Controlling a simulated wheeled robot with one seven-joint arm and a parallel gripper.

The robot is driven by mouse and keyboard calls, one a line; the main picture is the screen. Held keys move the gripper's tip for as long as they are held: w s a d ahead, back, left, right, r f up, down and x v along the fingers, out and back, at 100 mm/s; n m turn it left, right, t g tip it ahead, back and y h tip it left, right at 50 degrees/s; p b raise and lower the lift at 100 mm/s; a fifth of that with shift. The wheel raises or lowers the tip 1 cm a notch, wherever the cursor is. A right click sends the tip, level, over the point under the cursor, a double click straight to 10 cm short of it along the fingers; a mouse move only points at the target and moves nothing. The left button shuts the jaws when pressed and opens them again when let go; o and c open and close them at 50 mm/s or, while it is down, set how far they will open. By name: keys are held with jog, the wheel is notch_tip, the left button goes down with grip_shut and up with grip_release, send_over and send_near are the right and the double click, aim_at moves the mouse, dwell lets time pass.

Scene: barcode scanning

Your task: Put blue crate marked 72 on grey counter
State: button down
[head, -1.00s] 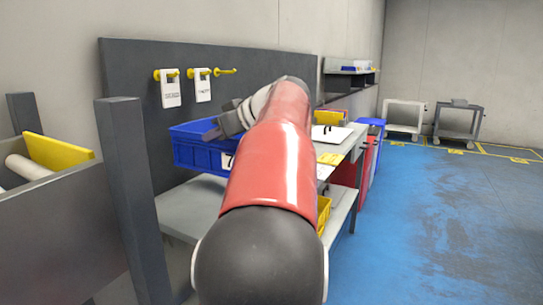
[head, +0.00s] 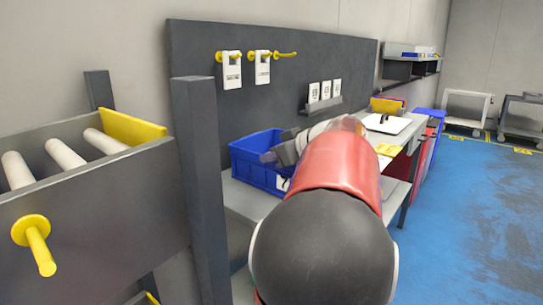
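The blue crate (head: 250,160) is in the middle of the head view, upright, low over or on the grey counter (head: 240,199); I cannot tell whether its base touches. A white label (head: 282,183) on its front is mostly hidden by my arm, so its number cannot be read. My gripper (head: 272,157) is at the crate's right side, over its rim. The fingertips are hidden, but the crate has moved along with the gripper, so it appears shut on the crate. My red and black arm covers the counter's middle.
A grey post (head: 200,190) and a roller rack (head: 90,215) with a yellow peg (head: 35,245) stand at the left. A dark back panel (head: 290,90) with hanging tags rises behind the crate. Blue floor (head: 480,210) at the right is clear.

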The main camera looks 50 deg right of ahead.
jog(key=shift+f, duration=0.15)
jog(key=c, duration=1.6)
grip_release()
jog(key=shift+c, duration=0.2)
jog(key=shift+r, duration=0.3)
jog(key=b+v, duration=0.1)
jog(key=v, duration=1)
jog(key=shift+s+d+r, duration=0.1)
jog(key=shift+s, duration=0.3)
